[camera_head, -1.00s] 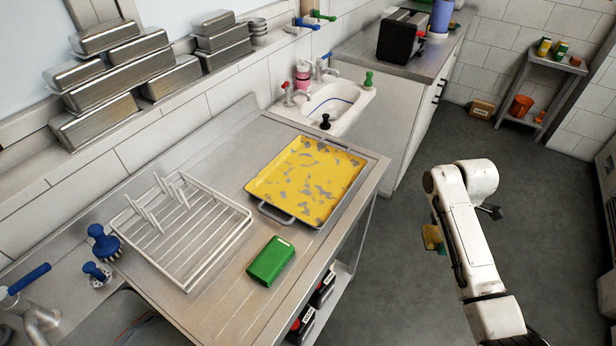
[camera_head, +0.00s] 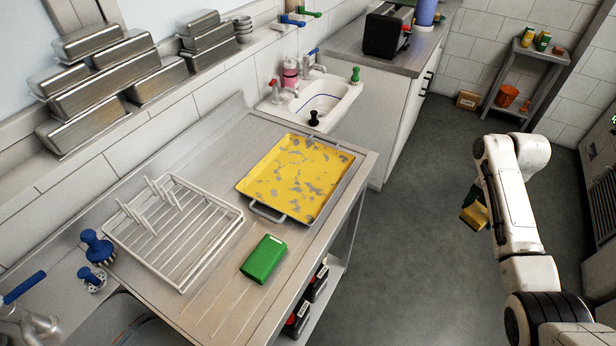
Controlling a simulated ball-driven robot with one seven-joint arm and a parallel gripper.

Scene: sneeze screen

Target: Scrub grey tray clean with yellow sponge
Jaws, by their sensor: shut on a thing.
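The grey tray (camera_head: 297,178) lies on the steel counter, its inside largely covered by a yellow layer with grey patches showing through. Its looped handle points to the front left. My gripper (camera_head: 477,204) is over the floor to the right of the counter, well apart from the tray. It is shut on the yellow sponge (camera_head: 473,218), which has a green side. My arm hides most of the fingers and part of the sponge.
A green block (camera_head: 263,259) lies on the counter just in front of the tray. A white wire rack (camera_head: 173,228) stands to its left. Blue brushes (camera_head: 97,246) are at the far left. A sink (camera_head: 325,100) is behind the tray. The floor between counter and arm is clear.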

